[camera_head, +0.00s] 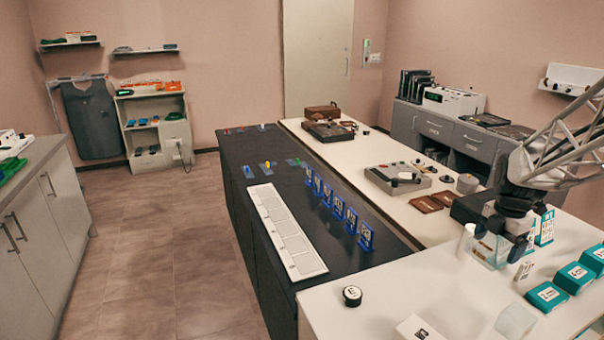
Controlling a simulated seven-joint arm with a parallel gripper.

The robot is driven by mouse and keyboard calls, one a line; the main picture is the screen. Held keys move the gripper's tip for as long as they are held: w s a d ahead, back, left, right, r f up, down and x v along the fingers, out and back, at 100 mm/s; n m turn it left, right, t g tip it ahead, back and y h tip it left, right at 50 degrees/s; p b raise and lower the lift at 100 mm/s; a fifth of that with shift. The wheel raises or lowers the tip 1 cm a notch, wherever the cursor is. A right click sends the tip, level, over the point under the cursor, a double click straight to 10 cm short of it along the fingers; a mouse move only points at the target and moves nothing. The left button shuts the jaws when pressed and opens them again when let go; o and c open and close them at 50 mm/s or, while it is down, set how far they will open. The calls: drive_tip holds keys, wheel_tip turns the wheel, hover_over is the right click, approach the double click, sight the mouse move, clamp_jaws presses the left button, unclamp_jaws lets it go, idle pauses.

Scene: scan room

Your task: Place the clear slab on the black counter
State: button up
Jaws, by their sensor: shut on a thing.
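My gripper (507,236) is low over the white counter at the right, its dark body partly hiding what is below. It is shut on what looks like the clear slab (484,252), a see-through piece at the fingertips. The slab's outline is faint, and I cannot tell whether it touches the counter. The black counter (240,205) lies to the left, running away from me. Small clear pieces with coloured marks (267,168) lie toward its far end.
A white strip tray (322,268) and a row of blue stands (338,208) occupy the black counter. Teal boxes (547,296), a white cylinder (466,240) and a black round piece (352,296) stand on the white counter (400,290). A grey device (398,178) sits behind.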

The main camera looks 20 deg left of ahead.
drive_tip(key=shift+r, duration=0.9)
drive_tip(key=w+a+m, duration=0.5)
drive_tip(key=a, duration=0.6)
drive_tip(key=w+a+m, duration=0.4)
drive_tip(key=w+a, duration=0.1)
drive_tip(key=a, duration=0.5)
drive_tip(key=w+a+m, duration=0.3)
drive_tip(key=a+m, duration=0.6)
drive_tip(key=a, duration=1.5)
wheel_tip(320, 180, down, 15)
drive_tip(key=shift+f, duration=0.15)
drive_tip(key=shift+a+f, duration=0.1)
drive_tip(key=shift+f, duration=2.95)
drive_tip(key=shift+f, duration=0.1)
